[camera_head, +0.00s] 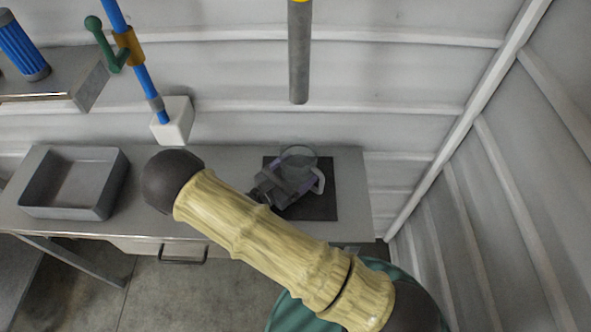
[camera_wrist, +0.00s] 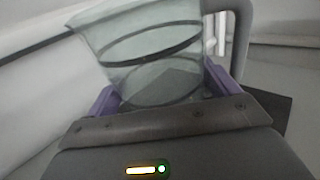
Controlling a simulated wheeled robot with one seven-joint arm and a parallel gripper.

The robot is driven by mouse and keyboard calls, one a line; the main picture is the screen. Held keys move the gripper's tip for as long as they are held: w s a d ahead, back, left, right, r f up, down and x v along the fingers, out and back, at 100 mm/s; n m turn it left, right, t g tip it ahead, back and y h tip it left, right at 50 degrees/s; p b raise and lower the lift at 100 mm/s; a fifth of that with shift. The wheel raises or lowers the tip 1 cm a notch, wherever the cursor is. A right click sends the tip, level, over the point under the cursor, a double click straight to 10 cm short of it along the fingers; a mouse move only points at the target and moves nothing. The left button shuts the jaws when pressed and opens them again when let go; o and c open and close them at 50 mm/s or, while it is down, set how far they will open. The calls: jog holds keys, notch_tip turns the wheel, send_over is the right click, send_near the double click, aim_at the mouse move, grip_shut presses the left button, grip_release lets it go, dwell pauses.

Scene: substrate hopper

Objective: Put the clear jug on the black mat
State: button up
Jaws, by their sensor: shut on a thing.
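The clear jug (camera_head: 300,157) is at the black mat (camera_head: 317,208) on the right part of the table. The jug looks over the mat's back part. The gripper hides its base, so I cannot tell whether it touches the mat.
A grey open tray (camera_head: 118,185) stands on the left of the table (camera_head: 225,160). A grey pipe (camera_head: 299,60) hangs above, behind the jug. A white block (camera_head: 175,122) on a blue pole (camera_head: 143,75) is at the back. A drawer handle (camera_head: 182,260) juts from the table's front.

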jog(key=shift+s, duration=0.2)
jog(key=o, duration=0.9)
jog(key=shift+c, duration=0.2)
jog(key=b+v, duration=0.2)
jog(key=v, duration=0.9)
jog(key=shift+b, duration=0.35)
jog(key=shift+s+a+r, duration=0.1)
jog(key=shift+s+a, duration=0.35)
jog(key=shift+w+d, duration=0.1)
jog(key=shift+d, duration=0.05)
